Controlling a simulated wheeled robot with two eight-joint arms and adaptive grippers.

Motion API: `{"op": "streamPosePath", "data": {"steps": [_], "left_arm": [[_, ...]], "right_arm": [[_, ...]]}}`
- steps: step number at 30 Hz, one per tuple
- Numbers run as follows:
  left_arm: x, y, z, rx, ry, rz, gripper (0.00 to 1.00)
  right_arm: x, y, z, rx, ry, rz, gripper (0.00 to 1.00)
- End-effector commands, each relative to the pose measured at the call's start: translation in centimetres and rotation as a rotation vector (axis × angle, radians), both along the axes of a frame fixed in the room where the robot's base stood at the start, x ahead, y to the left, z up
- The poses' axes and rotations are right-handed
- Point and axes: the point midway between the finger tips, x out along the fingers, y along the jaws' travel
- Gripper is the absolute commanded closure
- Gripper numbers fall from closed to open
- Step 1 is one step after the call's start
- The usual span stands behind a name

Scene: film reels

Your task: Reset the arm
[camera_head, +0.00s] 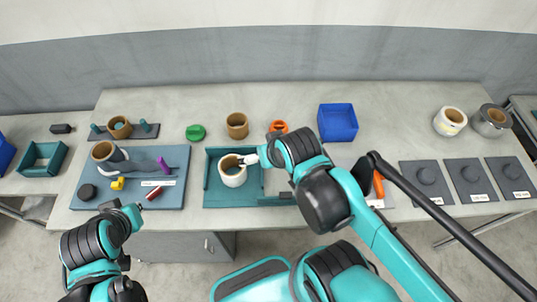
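My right arm reaches across the table from the lower right. Its gripper (247,160) is at the rim of a white and brown reel-like cylinder (232,178), which stands in the teal tray (213,192). The arm's wrist hides part of the tray's right side, and I cannot tell whether the fingers are closed on the rim. My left arm is folded at the lower left. Its gripper (134,213) is near the table's front edge, apart from any object, and too small to read as open or shut.
A blue-grey board (90,182) with small parts lies at left. A blue bin (338,122), a green piece (195,132) and a brown cylinder (237,126) stand behind the tray. Dark plates (425,188) are at right, with a white cylinder (450,121) and a grey pot (491,121) behind.

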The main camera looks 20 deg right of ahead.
Motion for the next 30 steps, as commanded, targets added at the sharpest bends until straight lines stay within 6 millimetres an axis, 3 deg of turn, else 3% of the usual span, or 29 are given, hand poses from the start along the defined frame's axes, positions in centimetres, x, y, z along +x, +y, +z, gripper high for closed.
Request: {"op": "streamPosePath", "data": {"steps": [4,16,20,27,30], "left_arm": [[0.0,0.0,0.0,0.000,0.000,0.000,1.00],[0.0,0.0,-0.6,0.000,0.000,0.000,1.00],[0.0,0.0,-2.9,0.000,0.000,0.000,1.00],[0.0,0.0,-9.2,0.000,0.000,0.000,1.00],[0.0,0.0,-10.4,0.000,0.000,0.000,1.00]], "right_arm": [[-0.9,-0.4,0.0,-0.055,-0.039,0.070,0.00],[-0.9,-0.4,-0.6,-0.064,-0.044,0.081,0.00],[-0.9,-0.4,-2.9,-0.063,-0.043,0.081,0.00],[-0.9,-0.4,-9.3,-0.063,-0.043,0.081,0.00],[-0.9,-0.4,-10.4,-0.063,-0.043,0.081,0.00]]}}
